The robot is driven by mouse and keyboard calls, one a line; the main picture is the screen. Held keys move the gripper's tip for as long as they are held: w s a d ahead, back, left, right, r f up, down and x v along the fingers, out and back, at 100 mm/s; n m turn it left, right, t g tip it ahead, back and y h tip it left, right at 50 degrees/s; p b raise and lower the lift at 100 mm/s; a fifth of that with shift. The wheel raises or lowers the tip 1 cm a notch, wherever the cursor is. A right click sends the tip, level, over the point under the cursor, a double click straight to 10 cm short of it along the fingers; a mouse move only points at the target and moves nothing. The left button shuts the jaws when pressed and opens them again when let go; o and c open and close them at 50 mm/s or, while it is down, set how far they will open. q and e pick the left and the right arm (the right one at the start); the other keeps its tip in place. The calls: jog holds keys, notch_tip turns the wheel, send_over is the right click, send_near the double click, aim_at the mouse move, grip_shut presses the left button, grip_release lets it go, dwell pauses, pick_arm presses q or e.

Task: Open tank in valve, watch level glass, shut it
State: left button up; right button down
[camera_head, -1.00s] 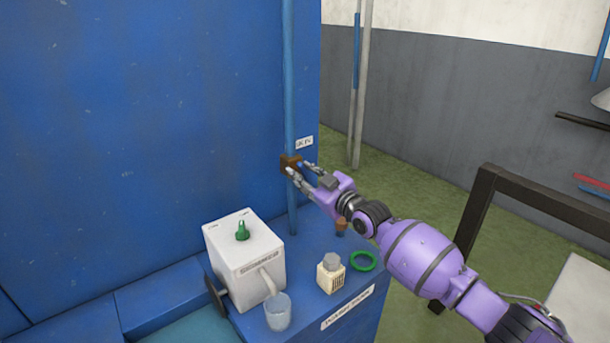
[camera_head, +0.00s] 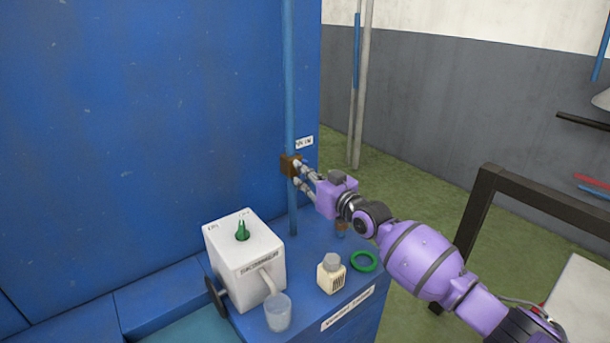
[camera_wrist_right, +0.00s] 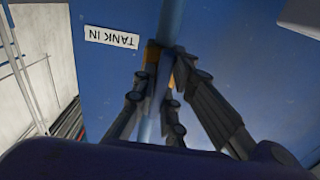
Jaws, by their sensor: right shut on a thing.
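The tank in valve (camera_head: 289,164) is a small brown block on an upright blue pipe (camera_head: 290,90) in front of the blue wall. A white label (camera_head: 304,142) is beside it; in the wrist view the label (camera_wrist_right: 111,37) reads TANK IN, upside down. My right gripper (camera_head: 297,174) is at the valve. In the wrist view its dark fingers (camera_wrist_right: 166,68) are closed around the valve's part at the pipe, hiding most of it; a brass-coloured piece (camera_wrist_right: 152,54) shows. A thin tube with a blue stretch (camera_head: 357,50), behind on the right, may be the level glass. My left gripper is out of view.
Below, a blue ledge (camera_head: 311,246) holds a white box with a green knob (camera_head: 245,258), a clear cup (camera_head: 278,312), a small cream bottle (camera_head: 331,275) and a green ring (camera_head: 364,261). A dark frame (camera_head: 545,205) stands right. Green floor is open behind.

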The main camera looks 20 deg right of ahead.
jog(key=shift+f, duration=0.15)
jog(key=c, duration=1.8)
grip_release()
jog(key=shift+s, duration=0.15)
jog(key=v, duration=1.1)
jog(key=shift+s+d, duration=0.1)
jog(key=shift+s, duration=0.3)
